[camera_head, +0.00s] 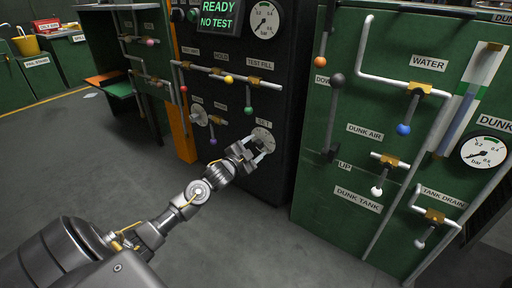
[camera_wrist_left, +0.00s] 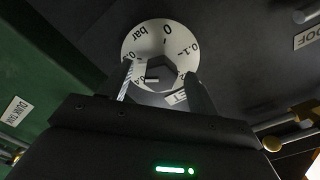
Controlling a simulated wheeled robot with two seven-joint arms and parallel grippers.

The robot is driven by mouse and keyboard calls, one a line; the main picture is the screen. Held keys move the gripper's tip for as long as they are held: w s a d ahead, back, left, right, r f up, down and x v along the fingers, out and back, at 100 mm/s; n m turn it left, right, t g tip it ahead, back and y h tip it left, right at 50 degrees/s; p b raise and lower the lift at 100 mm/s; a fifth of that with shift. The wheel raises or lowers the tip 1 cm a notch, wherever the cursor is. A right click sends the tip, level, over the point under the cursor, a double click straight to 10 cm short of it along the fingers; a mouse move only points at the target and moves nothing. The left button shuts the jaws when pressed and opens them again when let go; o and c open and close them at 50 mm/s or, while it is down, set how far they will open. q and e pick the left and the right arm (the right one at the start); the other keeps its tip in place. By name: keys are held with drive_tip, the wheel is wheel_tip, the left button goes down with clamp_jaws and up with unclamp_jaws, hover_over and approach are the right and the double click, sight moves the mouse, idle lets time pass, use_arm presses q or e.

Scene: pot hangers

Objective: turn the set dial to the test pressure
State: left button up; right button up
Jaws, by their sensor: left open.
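The set dial (camera_head: 263,137) is a round pale disc low on the black test panel, under a "SET" label. In the left wrist view the dial (camera_wrist_left: 150,38) shows a bar scale and a dark hexagonal knob (camera_wrist_left: 160,70) at its middle. My left gripper (camera_head: 262,150) is at the dial, with its fingers pointing at the panel. In the left wrist view its open fingers (camera_wrist_left: 160,82) stand on either side of the knob; I cannot tell whether they touch it. The screen (camera_head: 219,16) reads "READY NO TEST". My right gripper is not in view.
A round gauge (camera_head: 264,20) sits high on the panel. Valves with coloured knobs, including a green one (camera_head: 248,110), are above the dial. The green dunk tank cabinet (camera_head: 330,205) stands close on the right.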

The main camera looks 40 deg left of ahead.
sight(256, 146)
use_arm(q)
drive_tip(key=c, duration=1.2)
drive_tip(key=o, duration=1.2)
drive_tip(key=shift+s, duration=0.1)
drive_tip(key=s+p, duration=0.2)
drive_tip(key=s, duration=0.1)
drive_tip(key=shift+r+p, duration=0.15)
drive_tip(key=shift+p, duration=0.2)
drive_tip(key=shift+s+p, duration=0.45)
drive_tip(key=shift+s, duration=0.45)
